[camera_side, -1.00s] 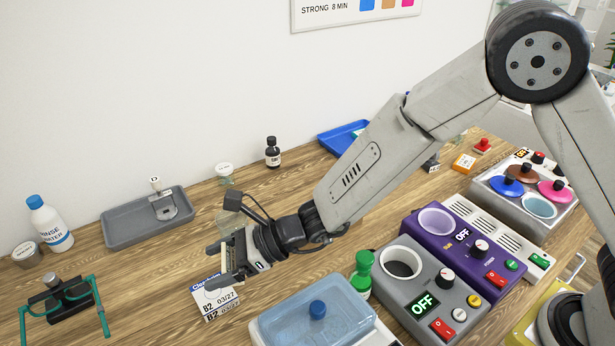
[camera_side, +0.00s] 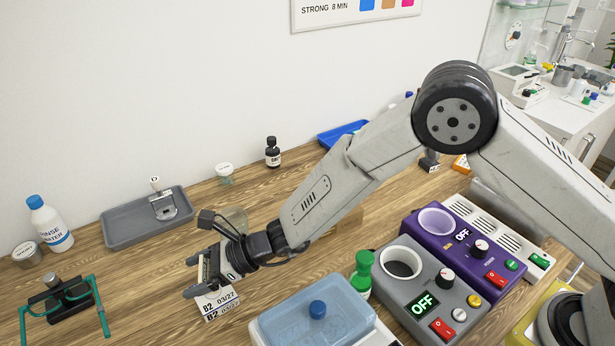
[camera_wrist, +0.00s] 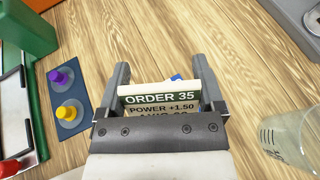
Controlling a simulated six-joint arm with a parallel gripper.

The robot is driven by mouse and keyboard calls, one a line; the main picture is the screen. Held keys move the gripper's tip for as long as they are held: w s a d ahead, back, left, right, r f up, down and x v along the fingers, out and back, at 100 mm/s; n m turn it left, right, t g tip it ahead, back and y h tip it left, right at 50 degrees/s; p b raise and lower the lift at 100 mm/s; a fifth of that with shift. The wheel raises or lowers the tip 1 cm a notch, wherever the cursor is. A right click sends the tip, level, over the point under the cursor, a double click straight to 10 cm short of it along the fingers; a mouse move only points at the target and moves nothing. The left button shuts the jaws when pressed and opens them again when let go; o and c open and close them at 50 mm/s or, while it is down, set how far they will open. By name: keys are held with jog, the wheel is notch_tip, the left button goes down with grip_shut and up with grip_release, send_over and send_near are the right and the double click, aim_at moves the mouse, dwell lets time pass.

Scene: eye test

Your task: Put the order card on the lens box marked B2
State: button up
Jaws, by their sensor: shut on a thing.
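The order card (camera_wrist: 160,99), headed "ORDER 35" with "POWER +1.50" below, is between the two fingers of my gripper (camera_wrist: 168,88) in the wrist view. My gripper is shut on it. In the side view my gripper (camera_side: 192,277) is just over the lens box marked B2 (camera_side: 219,304), a white box with "B2 03/27" on its front, on the wooden table. My gripper hides most of the box top. I cannot tell whether the card touches the box. A blue and white bit behind the card in the wrist view is too covered to name surely.
A clear beaker (camera_wrist: 288,135) stands close to the right of my gripper in the wrist view. A blue-lidded clear case (camera_side: 300,325) and a green-capped bottle (camera_side: 363,270) are right of the box. Green glasses on a stand (camera_side: 66,297) and a grey tray (camera_side: 125,228) are left.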

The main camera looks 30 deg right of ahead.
jog(key=shift+w+a+f, duration=0.15)
jog(key=shift+w+f, duration=0.05)
jog(key=shift+f, duration=1.6)
jog(key=shift+f, duration=0.15)
jog(key=o, duration=0.9)
jog(key=shift+r, duration=0.2)
jog(key=shift+v, duration=6)
jog(key=shift+w, duration=0.1)
